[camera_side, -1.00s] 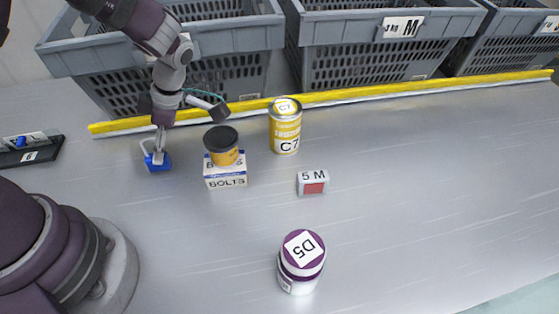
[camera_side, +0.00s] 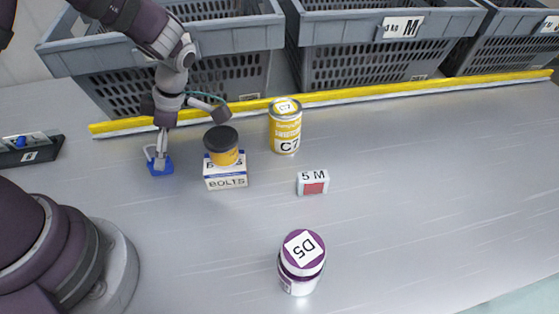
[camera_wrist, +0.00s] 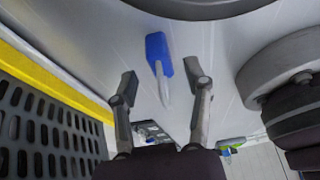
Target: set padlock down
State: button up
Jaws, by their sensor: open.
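The padlock (camera_side: 161,168) has a blue body and lies on the grey table at the left, in front of the yellow strip. In the wrist view its blue body (camera_wrist: 158,52) and a pale shackle show between my fingers. My gripper (camera_side: 157,156) points down at it from above. Its two fingers (camera_wrist: 161,78) stand apart, one on each side of the padlock, with a visible gap on each side. The padlock appears to rest on the table, though any small height above it is hard to judge.
A BOLTS box (camera_side: 226,181) with a black-lidded orange jar (camera_side: 222,147) on it stands close right of the padlock. Further right are a yellow C7 can (camera_side: 285,130), a small 5 M box (camera_side: 313,183) and a purple-lidded D5 jar (camera_side: 301,264). Grey crates (camera_side: 385,60) line the back.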

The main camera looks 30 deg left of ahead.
jog(key=v, duration=1.1)
jog(key=s+r+m+t+h, duration=0.1)
jog(key=s+r+m+t, duration=0.2)
jog(key=m, duration=1)
jog(key=s+d+r+m+t+h, duration=0.1)
jog(key=s+r+m+t, duration=0.3)
jog(key=m, duration=1)
jog(key=shift+s+d+t+h, duration=0.25)
jog(key=shift+s+t+h, duration=0.45)
jog(key=shift+s+t, duration=0.2)
